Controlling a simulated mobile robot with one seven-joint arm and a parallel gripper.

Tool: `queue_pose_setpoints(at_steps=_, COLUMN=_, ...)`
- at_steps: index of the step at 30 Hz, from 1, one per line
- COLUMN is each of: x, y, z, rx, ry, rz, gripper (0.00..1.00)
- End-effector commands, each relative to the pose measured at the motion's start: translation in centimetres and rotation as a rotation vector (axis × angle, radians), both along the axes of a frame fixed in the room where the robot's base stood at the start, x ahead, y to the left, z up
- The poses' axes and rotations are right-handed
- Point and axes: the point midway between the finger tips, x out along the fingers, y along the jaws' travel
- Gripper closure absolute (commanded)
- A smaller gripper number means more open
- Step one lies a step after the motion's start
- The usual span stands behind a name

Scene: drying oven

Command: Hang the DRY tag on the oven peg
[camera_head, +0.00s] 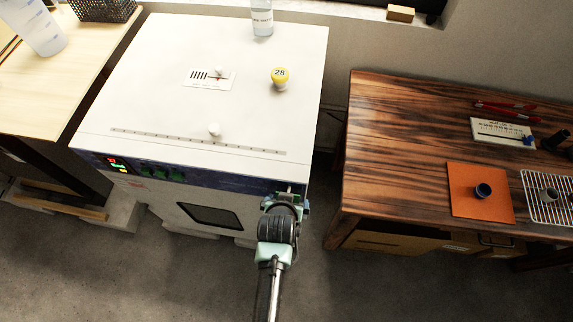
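The white oven (150,90) stands in the middle, with a dark control strip (225,184) and a small dark window (210,216) on its front. My gripper (287,192) is at the oven's front right corner, at about the height of the control strip. My own wrist hides most of its fingers, so I cannot see whether they are open or hold anything. I cannot make out a DRY tag. The oven peg cannot be made out either; my gripper covers that part of the front.
On the oven top are a white knob (214,129), a yellow-lidded jar marked 28 (280,79), a slotted card (209,78) and a bottle (262,20). A wooden table (400,150) on the right holds an orange mat (463,207) and a wire rack (540,178). Floor shows between table and oven.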

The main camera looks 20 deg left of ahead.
Motion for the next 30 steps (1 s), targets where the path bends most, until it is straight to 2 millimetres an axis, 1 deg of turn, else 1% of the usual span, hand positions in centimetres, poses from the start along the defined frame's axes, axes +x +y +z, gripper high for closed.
queue_pose_setpoints(at_steps=5, x=-0.8, y=-0.2, z=1.1, rx=0.0, ry=0.0, rz=0.0, gripper=0.0)
queue_pose_setpoints(at_steps=22, x=-5.6, y=-1.6, z=8.9, rx=0.0, ry=-0.001, rz=0.0, gripper=0.0)
queue_pose_setpoints(at_steps=25, x=-6.2, y=-1.8, z=9.8, rx=0.0, ry=-0.001, rz=0.0, gripper=0.0)
queue_pose_setpoints(at_steps=30, x=-6.7, y=-1.9, z=10.7, rx=0.0, ry=0.0, rz=0.0, gripper=0.0)
